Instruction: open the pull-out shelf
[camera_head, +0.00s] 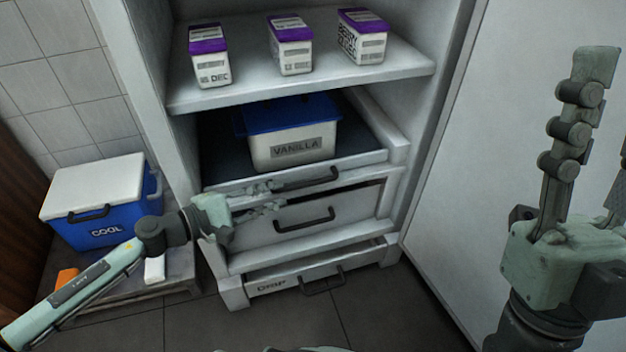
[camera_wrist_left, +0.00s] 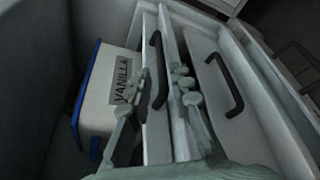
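The pull-out shelf (camera_head: 360,166) is in the middle of the open white cabinet, with a dark bar handle (camera_head: 312,182) on its white front. A tub labelled VANILLA (camera_head: 300,155) with a blue lid stands on it. My left gripper (camera_head: 278,196) is open at the shelf front, near the handle's left end. In the left wrist view the shelf handle (camera_wrist_left: 159,72) appears between its spread fingers; I cannot tell whether they touch it. My right gripper (camera_head: 608,130) is at the right edge, its fingers apart and empty, partly cut off.
Below are a drawer (camera_head: 350,210) with its own handle and a low bottom drawer (camera_head: 270,285). Three purple-lidded tubs (camera_head: 290,50) stand on the upper shelf. A blue cooler (camera_head: 90,230) sits at left. The open cabinet door (camera_head: 500,130) is at right.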

